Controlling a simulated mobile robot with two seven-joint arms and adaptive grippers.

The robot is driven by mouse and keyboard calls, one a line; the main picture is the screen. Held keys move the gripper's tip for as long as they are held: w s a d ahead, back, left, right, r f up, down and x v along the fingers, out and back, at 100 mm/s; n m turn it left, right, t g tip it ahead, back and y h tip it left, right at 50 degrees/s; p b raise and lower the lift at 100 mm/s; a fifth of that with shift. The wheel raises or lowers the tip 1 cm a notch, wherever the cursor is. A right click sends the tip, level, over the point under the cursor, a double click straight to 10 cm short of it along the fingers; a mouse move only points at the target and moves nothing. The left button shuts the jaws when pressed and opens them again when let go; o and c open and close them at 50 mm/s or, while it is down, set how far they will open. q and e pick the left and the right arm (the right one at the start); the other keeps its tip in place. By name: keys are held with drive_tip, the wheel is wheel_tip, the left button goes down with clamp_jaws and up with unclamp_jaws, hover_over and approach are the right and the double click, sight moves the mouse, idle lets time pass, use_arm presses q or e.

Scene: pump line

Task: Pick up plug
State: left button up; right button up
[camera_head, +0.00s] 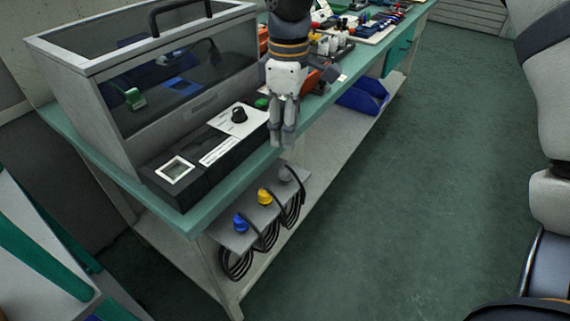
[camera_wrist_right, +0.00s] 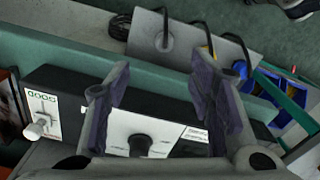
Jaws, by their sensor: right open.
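Three plugs with black cables sit on a small grey shelf (camera_head: 229,240) below the bench's front edge: a blue plug (camera_head: 240,223), a yellow plug (camera_head: 264,196) and a grey plug (camera_head: 285,174). My right gripper (camera_head: 282,140) points down at the bench's front edge, above and beside the grey plug and apart from it. In the right wrist view, the fingers (camera_wrist_right: 160,75) are open with nothing between them. The grey plug (camera_wrist_right: 166,41) lies beyond the fingertips, with the yellow plug (camera_wrist_right: 205,50) and blue plug (camera_wrist_right: 239,68) to its right. My left gripper is not in view.
A black control box (camera_head: 190,168) with a knob (camera_head: 239,115) stands on the teal-edged bench (camera_head: 178,217), before a clear-sided case (camera_head: 150,75). A blue bin (camera_head: 362,97) sits on the lower shelf. The green floor (camera_head: 410,190) to the right is clear.

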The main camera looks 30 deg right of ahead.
sight(287, 168)
drive_tip(key=f, duration=1.1)
drive_tip(key=shift+s+a+f+b, duration=0.2)
drive_tip(key=shift+s+f+b, duration=0.1)
drive_tip(key=shift+b, duration=0.1)
drive_tip(key=shift+r, duration=0.1)
clamp_jaws()
